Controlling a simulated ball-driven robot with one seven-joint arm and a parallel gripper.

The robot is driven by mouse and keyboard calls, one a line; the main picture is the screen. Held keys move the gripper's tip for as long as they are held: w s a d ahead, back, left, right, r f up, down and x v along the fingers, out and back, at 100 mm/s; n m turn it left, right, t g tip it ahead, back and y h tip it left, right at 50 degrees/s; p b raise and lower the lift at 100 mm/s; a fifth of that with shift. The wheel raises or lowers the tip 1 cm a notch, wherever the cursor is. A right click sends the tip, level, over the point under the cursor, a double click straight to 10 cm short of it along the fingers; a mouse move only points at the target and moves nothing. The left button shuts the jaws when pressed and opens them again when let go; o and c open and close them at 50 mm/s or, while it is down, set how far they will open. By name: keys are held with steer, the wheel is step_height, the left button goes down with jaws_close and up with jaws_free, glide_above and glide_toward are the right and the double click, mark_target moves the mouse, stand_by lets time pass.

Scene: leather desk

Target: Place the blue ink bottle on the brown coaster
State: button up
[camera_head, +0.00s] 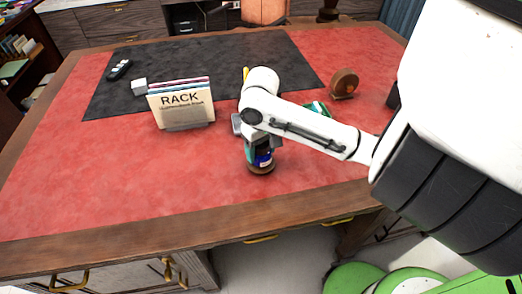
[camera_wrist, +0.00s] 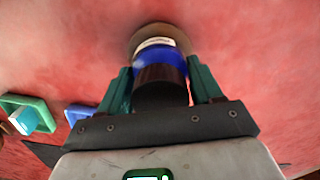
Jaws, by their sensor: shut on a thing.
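The blue ink bottle (camera_head: 264,158) has a dark cap and a pale label. It is upright at the brown coaster (camera_head: 262,171), near the front middle of the red desk top. In the wrist view the bottle (camera_wrist: 158,60) stands over the coaster (camera_wrist: 138,38), whose rim shows around its far side. I cannot tell whether the bottle's base touches the coaster. My gripper (camera_wrist: 160,88) is shut on the bottle, with a green finger on each side of its dark cap. In the head view my arm hides the bottle's top.
A book rack (camera_head: 182,127) stands to the left. A round brown object (camera_head: 344,83) stands at the back right. A green tray (camera_wrist: 38,108) with a light blue block lies to the left in the wrist view. The desk's left front is clear.

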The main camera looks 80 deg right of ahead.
steer(key=shift+f, duration=0.25)
steer(key=shift+f, duration=0.15)
steer(key=o, duration=1.2)
steer(key=shift+o, duration=0.2)
step_height(320, 180, up, 12)
steer(key=shift+r+p, duration=0.15)
steer(key=shift+p, duration=1.1)
